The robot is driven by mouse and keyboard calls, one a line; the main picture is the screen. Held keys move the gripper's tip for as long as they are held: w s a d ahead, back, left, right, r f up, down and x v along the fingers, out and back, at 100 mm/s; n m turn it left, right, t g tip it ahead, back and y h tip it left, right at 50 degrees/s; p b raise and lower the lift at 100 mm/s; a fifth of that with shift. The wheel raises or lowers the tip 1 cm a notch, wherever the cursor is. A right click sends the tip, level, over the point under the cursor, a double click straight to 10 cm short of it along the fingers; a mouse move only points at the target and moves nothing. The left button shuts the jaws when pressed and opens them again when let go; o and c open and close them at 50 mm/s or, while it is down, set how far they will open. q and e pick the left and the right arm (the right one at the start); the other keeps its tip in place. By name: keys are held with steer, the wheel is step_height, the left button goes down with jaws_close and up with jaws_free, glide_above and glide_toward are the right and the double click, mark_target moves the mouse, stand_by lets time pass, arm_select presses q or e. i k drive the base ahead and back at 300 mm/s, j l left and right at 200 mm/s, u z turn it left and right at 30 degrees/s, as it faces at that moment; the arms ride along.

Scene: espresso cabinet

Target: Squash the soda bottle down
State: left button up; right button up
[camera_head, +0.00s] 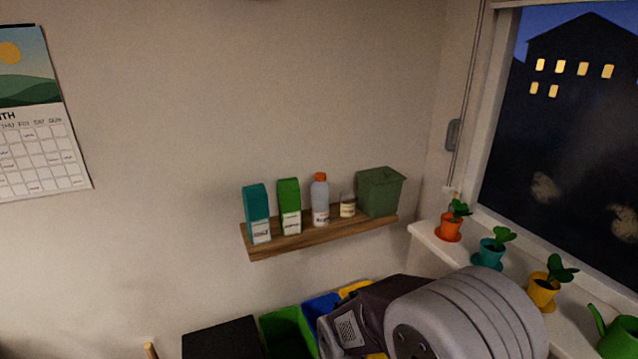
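A pale, clear bottle with an orange cap (320,200) stands upright on a wooden wall shelf (322,236). It is the only bottle of that shape in view, and I cannot tell whether it is the soda bottle. It looks full height, not squashed. Neither of my grippers is in view. A large grey arm link, apparently mine, fills the lower right and hides what lies behind it.
The shelf also holds a teal carton (257,214), a green carton (289,206), a small jar (347,206) and a green box (379,192). Below are green (286,331) and blue bins (321,308). Potted plants line the windowsill (446,252).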

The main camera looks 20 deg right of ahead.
mark_target(320, 205)
steer(key=i+l+u, duration=0.2)
steer(key=l+u, duration=0.2)
steer(key=l, duration=0.65)
steer(key=l+u, duration=0.4)
steer(key=l, duration=0.65)
